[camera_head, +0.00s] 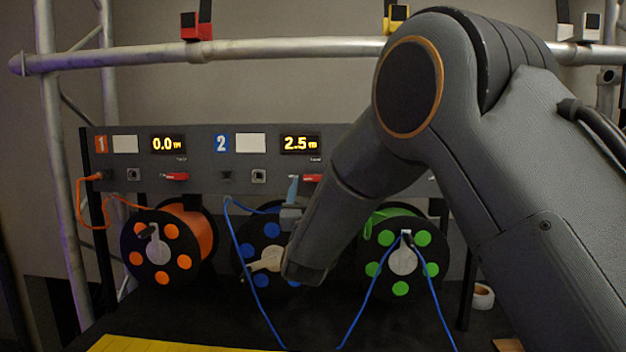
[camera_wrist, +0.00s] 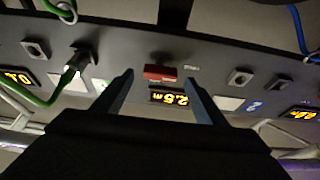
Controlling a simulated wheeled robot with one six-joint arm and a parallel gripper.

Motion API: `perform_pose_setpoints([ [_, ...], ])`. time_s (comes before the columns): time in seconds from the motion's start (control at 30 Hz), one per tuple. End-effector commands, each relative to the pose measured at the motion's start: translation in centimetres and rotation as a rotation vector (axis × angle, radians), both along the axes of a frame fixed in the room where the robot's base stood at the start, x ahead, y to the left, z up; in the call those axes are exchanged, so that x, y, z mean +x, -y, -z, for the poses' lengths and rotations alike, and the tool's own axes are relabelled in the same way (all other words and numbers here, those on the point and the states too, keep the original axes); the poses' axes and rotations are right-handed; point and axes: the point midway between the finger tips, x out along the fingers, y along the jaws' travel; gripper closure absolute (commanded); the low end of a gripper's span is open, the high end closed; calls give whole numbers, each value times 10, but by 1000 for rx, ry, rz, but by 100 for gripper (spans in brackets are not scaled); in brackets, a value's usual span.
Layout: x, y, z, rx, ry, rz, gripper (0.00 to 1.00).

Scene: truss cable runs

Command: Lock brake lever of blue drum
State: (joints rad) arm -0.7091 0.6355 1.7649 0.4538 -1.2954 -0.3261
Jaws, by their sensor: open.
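The blue drum (camera_head: 248,235) hangs below the panel in the head view, black with blue discs, partly hidden by my arm. A red lever (camera_head: 312,178) sits on the panel above it, right of the number 2 plate and under the 2.5 display; it lies roughly sideways. My gripper (camera_head: 292,186) is open, pointing up close to this lever. In the wrist view the panel is upside down, and the red lever (camera_wrist: 159,73) shows between the two fingertips of my gripper (camera_wrist: 156,84). I see no clear contact.
The panel (camera_head: 200,145) carries another red lever (camera_head: 175,176) above the orange drum (camera_head: 200,228). The green drum (camera_head: 423,255) is at right, with blue cable hanging in front. A blue cable (camera_head: 245,260) also loops before the blue drum. A green cable (camera_wrist: 66,75) is plugged into the panel.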

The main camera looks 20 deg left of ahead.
Motion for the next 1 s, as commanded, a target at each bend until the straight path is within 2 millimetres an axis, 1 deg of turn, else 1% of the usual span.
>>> perform_pose_setpoints([
  [0.03, 5, -1, -4, 0, 1, 0, 34],
  [0.1, 11, -3, -6, 0, 0, -1, 34],
  [0.2, 16, -4, -7, 0, 0, -1, 34],
  [0.47, 18, -4, -8, 0, 0, -1, 34],
  [0.5, 18, -4, -8, 0, 0, -1, 36],
  [0.53, 18, -4, -8, 0, 0, -1, 41],
  [0.73, 18, -4, -8, -1, -1, -1, 75],
  [1.0, 18, -5, -7, 23, -7, -1, 76],
])
